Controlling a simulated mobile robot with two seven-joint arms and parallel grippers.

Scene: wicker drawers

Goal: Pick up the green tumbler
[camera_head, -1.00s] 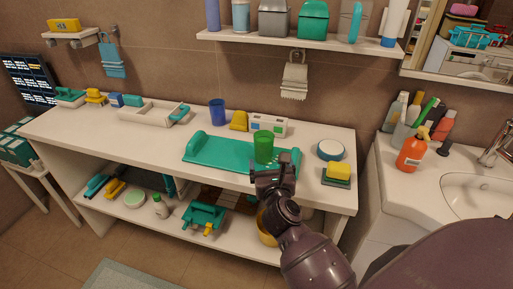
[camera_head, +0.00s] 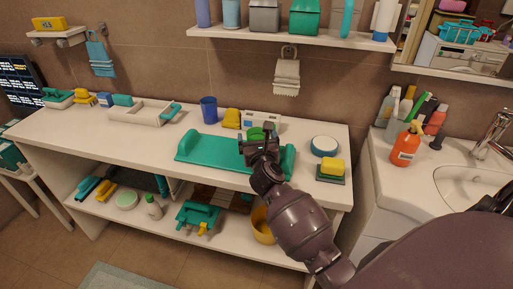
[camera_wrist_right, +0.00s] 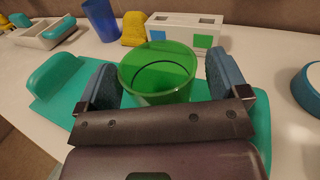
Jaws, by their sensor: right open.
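The green tumbler (camera_wrist_right: 160,75) stands upright in the right wrist view, its round open rim facing up. In the head view only the top of the tumbler (camera_head: 257,133) shows; my right gripper hides the rest. The tumbler is at the teal tray (camera_head: 205,149) on the counter. My right gripper (camera_head: 258,144) is open, with one blue-padded finger on each side of the tumbler in the right wrist view (camera_wrist_right: 162,85). I cannot tell whether the pads touch it. My left gripper is not in view.
Behind the tray stand a blue cup (camera_head: 209,109), a yellow object (camera_head: 232,118) and a white box (camera_head: 262,121). To the right are a round white-and-teal container (camera_head: 325,146) and a yellow sponge (camera_head: 332,168). A shelf (camera_head: 290,39) hangs above.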

